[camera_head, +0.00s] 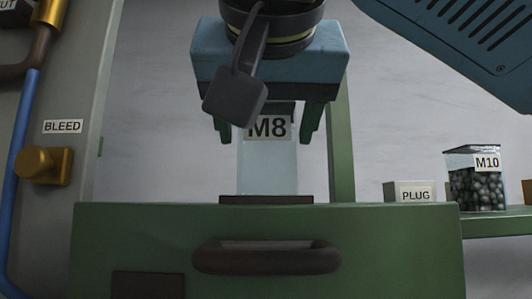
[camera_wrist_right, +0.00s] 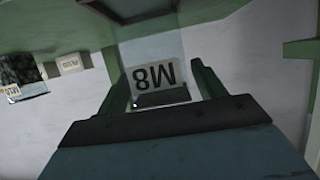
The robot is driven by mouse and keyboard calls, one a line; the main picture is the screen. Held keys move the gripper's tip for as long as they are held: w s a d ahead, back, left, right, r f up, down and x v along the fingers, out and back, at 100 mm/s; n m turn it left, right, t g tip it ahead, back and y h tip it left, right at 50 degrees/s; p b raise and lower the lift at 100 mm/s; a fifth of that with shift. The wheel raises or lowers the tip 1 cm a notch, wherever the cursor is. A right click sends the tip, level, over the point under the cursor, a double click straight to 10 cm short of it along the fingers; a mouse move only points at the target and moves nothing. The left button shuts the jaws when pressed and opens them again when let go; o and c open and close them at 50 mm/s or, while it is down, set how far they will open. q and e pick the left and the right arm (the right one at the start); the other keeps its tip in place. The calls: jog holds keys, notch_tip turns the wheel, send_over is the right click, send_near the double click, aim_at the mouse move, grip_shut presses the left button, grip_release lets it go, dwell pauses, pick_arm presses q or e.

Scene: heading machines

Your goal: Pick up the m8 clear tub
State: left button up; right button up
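The M8 clear tub (camera_head: 267,172) is pale and see-through, with an M8 label near its top. It stands upright behind the green drawer front. My right gripper (camera_head: 267,128) is over its top, open, with one green finger on each side of the tub. In the right wrist view the M8 label (camera_wrist_right: 156,76) shows upside down between the fingertips of my right gripper (camera_wrist_right: 163,88). I cannot tell whether either finger touches the tub. The tub's foot is partly hidden by the drawer front. My left gripper is not in view.
The green drawer front (camera_head: 380,250) with a dark handle (camera_head: 267,258) is in front. To the right are a PLUG box (camera_head: 409,192) and an M10 tub (camera_head: 476,185) of dark pieces. A grey panel with a brass BLEED valve (camera_head: 45,165) stands at left.

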jog(key=c, duration=1.1)
jog(key=shift+r, duration=0.1)
jog(key=shift+c, duration=0.2)
